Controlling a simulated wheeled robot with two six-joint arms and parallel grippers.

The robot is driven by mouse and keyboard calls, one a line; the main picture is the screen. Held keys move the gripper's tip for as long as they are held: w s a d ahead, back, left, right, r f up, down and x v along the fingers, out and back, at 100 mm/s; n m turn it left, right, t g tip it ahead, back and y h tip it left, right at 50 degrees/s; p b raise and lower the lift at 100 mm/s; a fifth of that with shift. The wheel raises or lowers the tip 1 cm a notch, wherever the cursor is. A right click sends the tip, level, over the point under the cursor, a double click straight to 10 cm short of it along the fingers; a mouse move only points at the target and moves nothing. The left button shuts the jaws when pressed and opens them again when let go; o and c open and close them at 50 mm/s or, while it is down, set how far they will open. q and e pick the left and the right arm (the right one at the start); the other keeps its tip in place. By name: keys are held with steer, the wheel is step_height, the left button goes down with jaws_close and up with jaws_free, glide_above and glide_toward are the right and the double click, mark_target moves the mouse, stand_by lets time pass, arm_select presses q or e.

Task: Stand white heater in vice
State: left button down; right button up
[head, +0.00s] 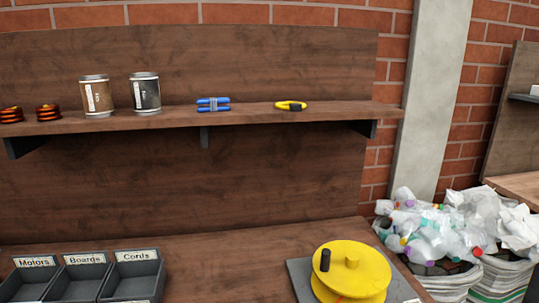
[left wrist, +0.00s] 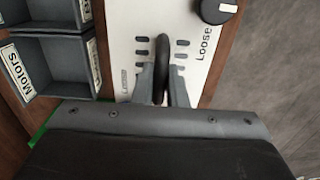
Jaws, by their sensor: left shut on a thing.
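In the left wrist view my left gripper (left wrist: 162,88) is shut on a dark, narrow, rounded thing (left wrist: 160,72), which looks like a knob or handle seen edge-on. It is over a white panel (left wrist: 203,75) lettered "Loose" in two places, with rows of dark marks. A black round knob (left wrist: 216,10) with a white mark sits at the panel's far end. I cannot make out a white heater or clearly identify a vice in either view. My right gripper is not in view.
Grey bins (head: 133,281) labelled Motors, Boards and Cords stand at the lower left. A yellow wheel (head: 352,275) with a black handle sits on a grey plate at the right. The shelf (head: 240,119) holds cans, coils and cords. Bags of plastic waste (head: 430,230) stand at the far right.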

arm_select(q)
steer(key=shift+f+b, duration=1.5)
steer(key=shift+f, duration=0.2)
steer(key=c, duration=1.4)
jaws_free()
steer(key=shift+r, duration=0.1)
step_height(320, 180, up, 9)
steer(key=shift+r, duration=0.1)
steer(key=shift+r+p, duration=4.05)
steer(key=shift+p, duration=0.4)
